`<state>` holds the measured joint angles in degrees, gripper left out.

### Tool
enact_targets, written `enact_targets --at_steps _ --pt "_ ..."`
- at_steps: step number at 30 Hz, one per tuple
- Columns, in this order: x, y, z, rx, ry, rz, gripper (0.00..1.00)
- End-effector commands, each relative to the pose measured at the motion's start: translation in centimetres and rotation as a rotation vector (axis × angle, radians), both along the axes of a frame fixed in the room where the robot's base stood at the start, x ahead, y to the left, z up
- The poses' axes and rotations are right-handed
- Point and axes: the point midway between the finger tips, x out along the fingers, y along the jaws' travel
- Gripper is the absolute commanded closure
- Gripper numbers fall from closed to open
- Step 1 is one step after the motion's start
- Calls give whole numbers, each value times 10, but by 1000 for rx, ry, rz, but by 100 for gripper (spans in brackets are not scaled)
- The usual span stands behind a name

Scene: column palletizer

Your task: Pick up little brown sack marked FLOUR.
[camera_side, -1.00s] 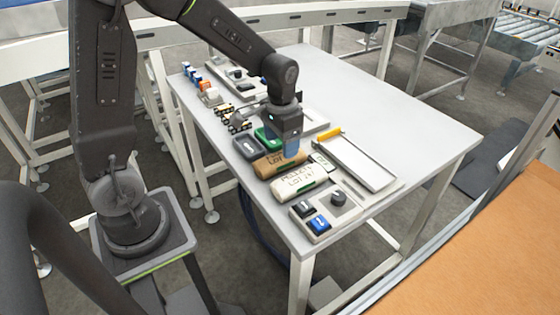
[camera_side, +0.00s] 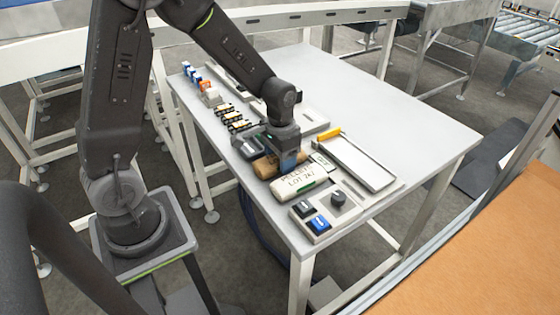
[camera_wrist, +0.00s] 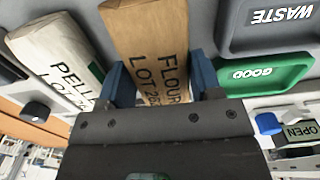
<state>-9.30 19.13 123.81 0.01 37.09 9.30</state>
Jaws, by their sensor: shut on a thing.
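The brown sack (camera_wrist: 150,50) fills the middle of the wrist view, its dark print reading FLOUR and LOT. My gripper (camera_wrist: 160,82) has its blue fingers on both sides of the sack and is shut on it. In the side view the brown sack (camera_side: 267,167) lies on the white table, partly hidden by my gripper (camera_side: 285,160). I cannot tell from the side view whether it is clear of the table.
A pale sack marked PELLETS (camera_side: 299,187) lies close beside it. A green GOOD tray (camera_wrist: 265,73) and a grey WASTE tray (camera_wrist: 270,22) are on the other side. A control panel with blue and black switches (camera_side: 318,222) stands at the near corner. The table's (camera_side: 400,105) far right is clear.

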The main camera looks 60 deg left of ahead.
Motion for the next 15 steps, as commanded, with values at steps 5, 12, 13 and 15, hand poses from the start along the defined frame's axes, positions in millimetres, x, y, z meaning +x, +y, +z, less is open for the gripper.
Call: enact_targets --at_steps 5,12,13,15 --pt "1 0 1 0 -2 0 71" --pt "1 0 4 0 -4 0 71" --pt "1 0 6 0 -4 0 71" --pt "1 0 12 0 -4 0 71"
